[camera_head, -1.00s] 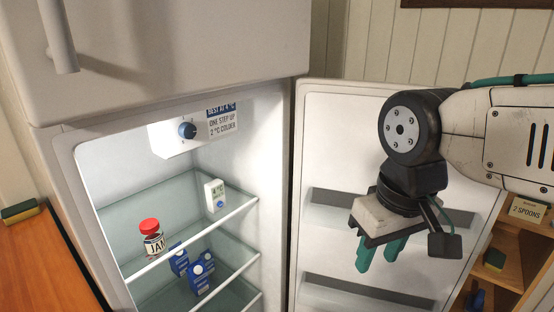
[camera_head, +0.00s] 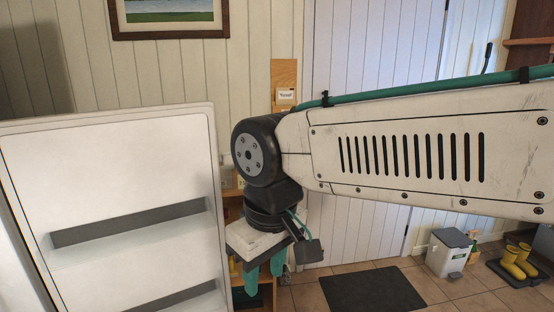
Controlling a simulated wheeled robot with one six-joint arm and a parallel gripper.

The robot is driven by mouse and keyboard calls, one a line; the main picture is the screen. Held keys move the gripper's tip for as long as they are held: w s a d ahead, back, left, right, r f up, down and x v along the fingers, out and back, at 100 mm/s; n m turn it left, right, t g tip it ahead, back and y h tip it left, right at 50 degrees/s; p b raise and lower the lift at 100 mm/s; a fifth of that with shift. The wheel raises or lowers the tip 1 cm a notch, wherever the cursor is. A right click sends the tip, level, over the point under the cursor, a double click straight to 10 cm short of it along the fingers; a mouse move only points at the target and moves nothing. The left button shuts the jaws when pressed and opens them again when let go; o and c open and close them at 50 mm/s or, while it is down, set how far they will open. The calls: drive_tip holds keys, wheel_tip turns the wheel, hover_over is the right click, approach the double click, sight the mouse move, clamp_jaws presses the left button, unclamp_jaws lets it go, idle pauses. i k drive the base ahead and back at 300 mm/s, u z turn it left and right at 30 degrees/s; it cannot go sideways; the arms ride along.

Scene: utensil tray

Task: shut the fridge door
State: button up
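The fridge door (camera_head: 110,165) stands open at the left, with its white inner face and two door shelves towards me. Its free edge is on the right, and its lower part runs out of the frame. My gripper (camera_head: 264,276) hangs pointing down just to the right of that free edge. Its two teal fingers are apart with nothing seen between them. I cannot tell whether the gripper touches the door. The fridge body is outside this view.
A wooden shelf (camera_head: 235,203) is partly hidden behind my gripper and arm. A dark mat (camera_head: 371,290) lies on the tiled floor. A white bin (camera_head: 449,253) and yellow boots (camera_head: 519,262) stand at the right. A framed picture (camera_head: 170,12) hangs on the wall.

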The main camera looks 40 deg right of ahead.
sight(119, 209)
drive_tip(key=u, duration=0.3)
drive_tip(key=k, duration=0.25)
drive_tip(key=z, duration=2)
drive_tip(key=i, duration=1.05)
drive_tip(key=z, duration=0.5)
drive_tip(key=i, duration=1.05)
drive_tip(key=u, duration=0.85)
drive_tip(key=i, duration=0.8)
drive_tip(key=u, duration=1.1)
drive_tip(key=i, duration=0.3)
drive_tip(key=u, duration=0.3)
